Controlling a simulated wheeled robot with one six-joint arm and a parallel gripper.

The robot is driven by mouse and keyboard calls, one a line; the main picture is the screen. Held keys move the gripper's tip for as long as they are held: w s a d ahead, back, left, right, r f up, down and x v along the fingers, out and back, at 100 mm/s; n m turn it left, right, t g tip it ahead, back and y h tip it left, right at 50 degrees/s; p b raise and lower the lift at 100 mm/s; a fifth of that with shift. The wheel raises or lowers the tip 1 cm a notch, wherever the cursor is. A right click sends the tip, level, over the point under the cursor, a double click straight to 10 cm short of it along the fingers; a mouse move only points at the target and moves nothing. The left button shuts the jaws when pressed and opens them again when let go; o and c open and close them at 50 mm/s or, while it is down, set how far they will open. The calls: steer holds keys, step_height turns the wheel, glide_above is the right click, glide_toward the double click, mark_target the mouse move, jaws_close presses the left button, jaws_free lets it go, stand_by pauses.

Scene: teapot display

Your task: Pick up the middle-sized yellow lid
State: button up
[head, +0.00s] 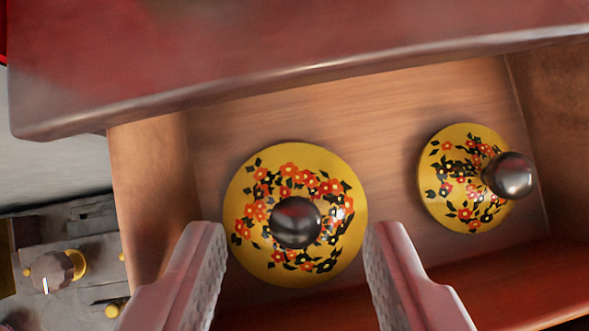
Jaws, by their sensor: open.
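A larger yellow lid (265,262) with red flowers, black leaves and a dark round knob (296,222) lies flat in an open wooden drawer. A smaller yellow lid (440,205) of the same pattern, also with a dark knob, lies to its right. Only these two lids show, so I cannot tell from size alone which is the middle-sized one. My gripper (297,240) is open and empty. Its two fingers stand to the left and right of the larger lid in the picture, with the knob between them; I cannot tell the height gap.
The open drawer (355,125) has a wooden left wall, a right wall and a reddish front edge (540,275). A dark red tabletop edge (300,55) overhangs its far side. Grey surfaces with small brass-coloured knobs (76,264) show at the lower left.

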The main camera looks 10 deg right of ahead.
steer(key=shift+x, duration=1.05)
jaws_close()
steer(key=shift+r, duration=0.85)
steer(key=shift+s+f+t+h, duration=0.15)
steer(key=shift+s+t, duration=0.1)
steer(key=shift+t, duration=0.55)
steer(key=shift+s+t+h, duration=0.15)
steer(key=shift+s+t, duration=0.1)
steer(key=shift+t, duration=0.55)
step_height(320, 180, up, 6)
steer(key=s, duration=0.2)
glide_toward(294, 284)
steer(key=s+f+v, duration=0.1)
steer(key=v, duration=0.9)
steer(key=shift+s+a+r+g, duration=0.25)
steer(key=shift+s+g, duration=0.3)
steer(key=shift+s, duration=0.3)
steer(key=shift+s+a+r+g, duration=0.25)
steer(key=shift+s+g, duration=0.25)
steer(key=shift+s, duration=0.3)
steer(key=shift+s+a+r+g, duration=0.2)
steer(key=shift+s+g, duration=0.35)
steer(key=shift+s, duration=0.3)
